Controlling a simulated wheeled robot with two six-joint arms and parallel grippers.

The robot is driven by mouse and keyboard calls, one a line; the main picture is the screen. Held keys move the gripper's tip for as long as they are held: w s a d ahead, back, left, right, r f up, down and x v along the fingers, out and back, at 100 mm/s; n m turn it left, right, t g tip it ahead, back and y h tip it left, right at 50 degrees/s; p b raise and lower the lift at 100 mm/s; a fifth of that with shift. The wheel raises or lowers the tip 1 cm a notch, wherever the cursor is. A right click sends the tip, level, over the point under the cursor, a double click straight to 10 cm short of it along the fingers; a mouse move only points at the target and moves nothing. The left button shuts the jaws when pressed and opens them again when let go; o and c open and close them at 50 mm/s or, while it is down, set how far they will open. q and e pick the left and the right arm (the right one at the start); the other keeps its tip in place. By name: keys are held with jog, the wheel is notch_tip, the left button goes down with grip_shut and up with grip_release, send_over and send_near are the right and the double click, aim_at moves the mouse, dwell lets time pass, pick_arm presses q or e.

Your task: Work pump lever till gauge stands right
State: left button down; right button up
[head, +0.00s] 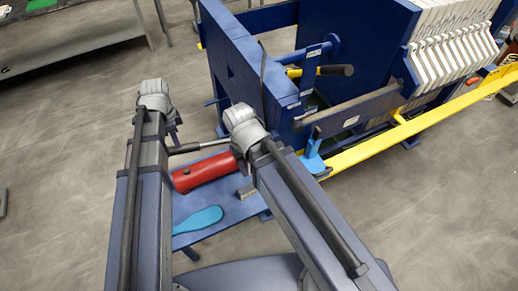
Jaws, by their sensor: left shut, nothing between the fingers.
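A red pump cylinder (203,172) lies on a low blue stand between my two arms. A metal lever rod (205,146) with a dark grip at its left end lies above it, and its right end passes behind my right wrist. My left gripper (175,138) is shut and empty, its fingers mostly hidden beneath the wrist, and it is close to the grip's left end. I cannot tell whether they touch. My right gripper is largely hidden by its own wrist and arm, beside the press frame. I cannot make out a gauge face.
The blue filter press (245,62) with white plates (450,35) fills the upper right. A yellow rail (372,148) runs along its side. A blue tool (314,155) hangs there. A teal paddle (198,219) lies on the stand.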

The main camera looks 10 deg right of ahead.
aim_at(179, 154)
pick_arm(q)
jog(key=f+b, duration=0.4)
jog(key=a+f+b, duration=0.1)
jog(key=f+b, duration=0.1)
jog(key=f, duration=0.1)
jog(key=shift+s, duration=0.15)
jog(key=r+p, duration=0.3)
jog(key=d+r+p, duration=0.1)
jog(key=r+p, duration=0.6)
jog(key=shift+w+d+r+p, duration=0.25)
jog(key=shift+d+r+p, duration=0.05)
jog(key=shift+p, duration=0.05)
jog(key=shift+f, duration=0.25)
jog(key=f+b, duration=0.3)
jog(key=a+f+b, duration=0.1)
jog(key=f+b, duration=0.6)
jog(key=shift+s+a+f+b, duration=0.15)
jog(key=shift+s+a+b, duration=0.1)
jog(key=shift+b, duration=0.15)
jog(key=shift+w+d+r+p, duration=0.1)
jog(key=shift+d+r+p, duration=0.15)
jog(key=shift+r+p, duration=1.55)
jog(key=shift+w+d+r+p, duration=0.1)
jog(key=shift+d+r+p, duration=0.15)
jog(key=shift+r+p, duration=1.6)
jog(key=shift+w+d+r+p, duration=0.1)
jog(key=shift+d+r+p, duration=0.15)
jog(key=shift+r+p, duration=1.55)
jog(key=shift+f, duration=0.15)
